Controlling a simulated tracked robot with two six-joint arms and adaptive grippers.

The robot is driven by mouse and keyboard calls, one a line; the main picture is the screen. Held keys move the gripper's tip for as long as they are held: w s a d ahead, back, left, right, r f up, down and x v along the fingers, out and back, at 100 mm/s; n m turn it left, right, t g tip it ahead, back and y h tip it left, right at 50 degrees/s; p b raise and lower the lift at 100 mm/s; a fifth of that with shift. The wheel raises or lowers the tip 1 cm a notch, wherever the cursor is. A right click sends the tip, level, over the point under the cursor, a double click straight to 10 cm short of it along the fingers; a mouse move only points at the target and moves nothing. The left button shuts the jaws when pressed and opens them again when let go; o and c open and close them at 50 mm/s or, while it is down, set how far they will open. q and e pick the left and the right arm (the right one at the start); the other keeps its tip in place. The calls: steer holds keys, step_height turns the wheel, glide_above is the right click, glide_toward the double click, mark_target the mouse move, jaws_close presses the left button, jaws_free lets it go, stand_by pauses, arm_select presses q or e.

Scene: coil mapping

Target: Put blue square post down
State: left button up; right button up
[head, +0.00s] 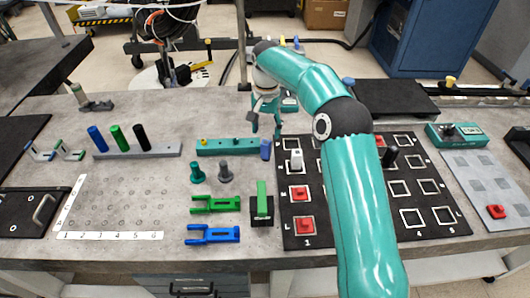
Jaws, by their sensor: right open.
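The blue square post (265,149) stands upright at the right end of the teal rack (228,147). I cannot tell whether it sits in the rack or just beside it. My right gripper (266,125) points down above the post, with its fingers apart and nothing visible between them. The fingertips appear a little above the post's top. My left gripper is not in view.
The black grid board (430,186) with red, white and black pieces lies right of the post, partly hidden by my arm. Teal and grey pegs (224,172) and green and blue forked parts (213,234) stand in front. Coloured cylinders (119,138) stand at left.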

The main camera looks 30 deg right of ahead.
mark_target(266, 142)
steer(key=shift+s+a+f+p, duration=0.1)
steer(key=shift+f+p, duration=0.05)
steer(key=shift+f, duration=1.5)
steer(key=shift+a+f+p, duration=0.1)
steer(key=shift+f+p, duration=0.05)
steer(key=shift+f, duration=1.5)
steer(key=shift+c, duration=0.3)
jaws_close()
